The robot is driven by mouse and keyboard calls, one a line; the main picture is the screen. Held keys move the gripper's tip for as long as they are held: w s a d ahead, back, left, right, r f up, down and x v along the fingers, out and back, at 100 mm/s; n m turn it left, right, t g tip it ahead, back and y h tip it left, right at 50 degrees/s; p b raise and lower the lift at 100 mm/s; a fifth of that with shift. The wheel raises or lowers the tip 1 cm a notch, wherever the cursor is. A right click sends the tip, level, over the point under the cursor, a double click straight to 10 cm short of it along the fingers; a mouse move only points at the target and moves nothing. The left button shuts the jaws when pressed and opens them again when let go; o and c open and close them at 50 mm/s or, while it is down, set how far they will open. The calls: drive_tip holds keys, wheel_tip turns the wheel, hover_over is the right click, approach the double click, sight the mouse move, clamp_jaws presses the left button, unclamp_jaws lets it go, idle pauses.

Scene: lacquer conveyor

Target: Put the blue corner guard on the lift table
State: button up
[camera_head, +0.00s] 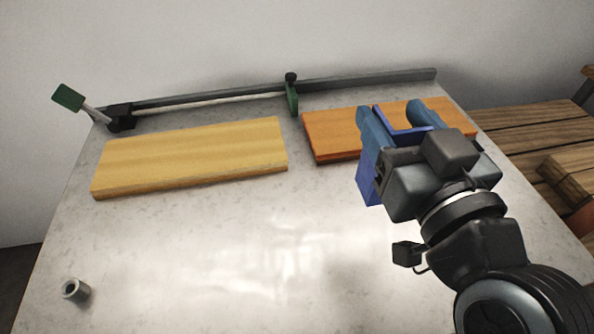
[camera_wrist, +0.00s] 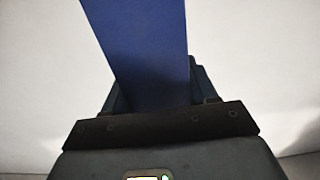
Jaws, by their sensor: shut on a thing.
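The blue corner guard (camera_head: 368,181) is an L-shaped dark blue piece held in my gripper (camera_head: 395,118). In the head view it is in front of the orange board and over the right part of the grey table. My gripper is shut on it, with one finger on each side. In the wrist view the blue corner guard (camera_wrist: 145,50) rises from between the fingers as a broad flat face. The fingers there are mostly hidden behind it. I cannot tell which surface here is the lift table.
The speckled grey table (camera_head: 220,250) carries a yellow board (camera_head: 190,155) and an orange board (camera_head: 335,130). A metal rail (camera_head: 360,82) with a green stop (camera_head: 292,97) runs along its back. A small grey tube (camera_head: 75,290) stands front left. Wooden slats (camera_head: 520,125) lie at right. The front middle is clear.

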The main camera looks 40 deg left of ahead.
drive_tip(key=s+a+f+p, duration=0.1)
drive_tip(key=a+f+p, duration=0.1)
drive_tip(key=a+f, duration=0.9)
drive_tip(key=shift+a, duration=0.5)
drive_tip(key=shift+s, duration=0.1)
drive_tip(key=shift+f, duration=0.1)
drive_tip(key=o, duration=1.1)
drive_tip(key=shift+o, duration=0.2)
